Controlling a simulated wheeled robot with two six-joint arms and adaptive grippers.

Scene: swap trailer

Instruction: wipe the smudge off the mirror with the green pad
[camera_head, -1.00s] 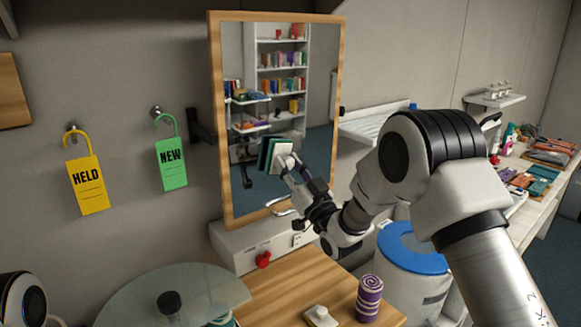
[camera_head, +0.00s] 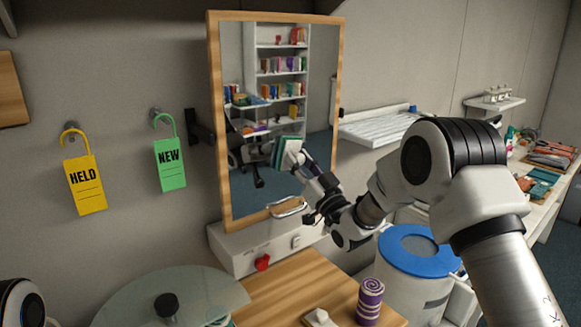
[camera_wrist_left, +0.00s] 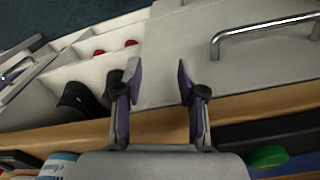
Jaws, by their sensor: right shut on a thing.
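The mirror (camera_head: 262,60) stands in a wooden frame on the wall, in the middle of the head view. It reflects shelves, books and a chair. I cannot make out a distinct smudge on the glass. My right gripper (camera_head: 301,161) is shut on the green pad (camera_head: 291,152), which is held at the lower right part of the mirror. The pad shows a pale side and green beside it, part of which may be its reflection. Whether it touches the glass is unclear. My left gripper (camera_wrist_left: 158,68) is open and empty in the left wrist view.
A yellow HELD tag (camera_head: 85,185) and a green NEW tag (camera_head: 170,167) hang left of the mirror. Below are a glass round top (camera_head: 205,290), a wooden top (camera_head: 285,290), a purple roll (camera_head: 370,300) and a blue-lidded bin (camera_head: 425,265).

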